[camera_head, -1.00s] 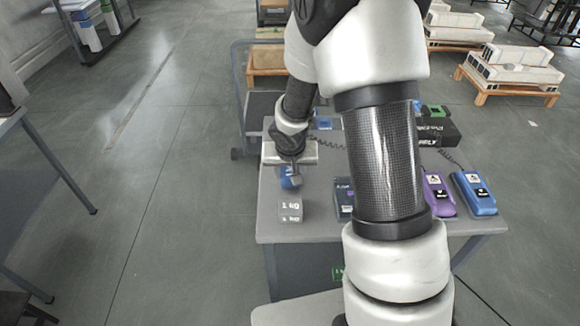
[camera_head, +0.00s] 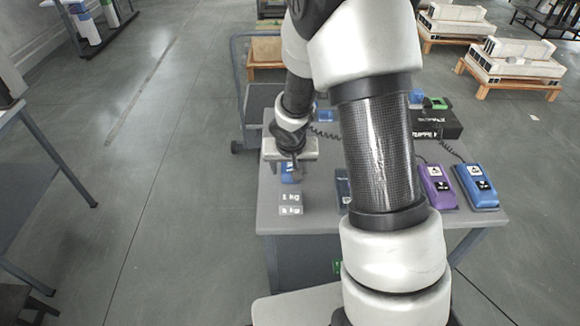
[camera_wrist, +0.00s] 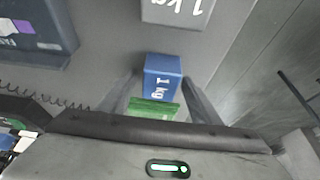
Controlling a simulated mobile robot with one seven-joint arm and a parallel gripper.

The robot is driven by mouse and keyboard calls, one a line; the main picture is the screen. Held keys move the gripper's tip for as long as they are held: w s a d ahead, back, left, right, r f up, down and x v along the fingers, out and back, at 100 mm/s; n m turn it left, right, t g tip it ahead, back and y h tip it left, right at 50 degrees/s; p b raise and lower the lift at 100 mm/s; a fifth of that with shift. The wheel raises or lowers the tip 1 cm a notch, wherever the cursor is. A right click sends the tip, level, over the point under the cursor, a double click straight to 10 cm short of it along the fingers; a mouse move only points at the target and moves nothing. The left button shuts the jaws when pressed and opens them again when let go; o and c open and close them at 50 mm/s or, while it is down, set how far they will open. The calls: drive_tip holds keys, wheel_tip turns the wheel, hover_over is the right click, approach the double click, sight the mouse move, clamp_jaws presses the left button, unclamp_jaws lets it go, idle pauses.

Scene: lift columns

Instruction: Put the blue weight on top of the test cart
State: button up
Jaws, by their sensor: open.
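The blue weight (camera_wrist: 163,78), a block marked 1 kg, stands on the grey table. In the wrist view it lies between and a little beyond the fingertips. My gripper (camera_wrist: 160,98) is open, with one finger on each side. In the head view my gripper (camera_head: 291,168) is over the blue weight (camera_head: 292,175) and partly hides it. A green block (camera_wrist: 153,108) shows right beside the blue weight, nearer the palm. A wheeled cart (camera_head: 241,92) with an upright handle frame stands behind the table; I cannot tell whether it is the test cart.
A grey weight (camera_head: 290,203) stands in front of the blue one on the table (camera_head: 318,222). A purple device (camera_head: 437,187) and a blue device (camera_head: 476,187) lie to the right, with a black box (camera_head: 437,124) behind.

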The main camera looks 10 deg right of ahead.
drive_tip(key=w+d+p+v, duration=0.1)
drive_tip(key=d+p+v, duration=0.2)
drive_tip(key=v, duration=1.8)
drive_tip(key=s+a+r+n+t, duration=0.1)
drive_tip(key=s+r, duration=0.5)
drive_tip(key=s, duration=0.3)
drive_tip(key=s+r+n, duration=0.1)
drive_tip(key=s+r, duration=0.6)
drive_tip(key=s, duration=0.2)
wheel_tip(320, 180, up, 6)
drive_tip(key=p, duration=0.7)
drive_tip(key=shift+r+y, duration=0.2)
drive_tip(key=shift+y, duration=0.2)
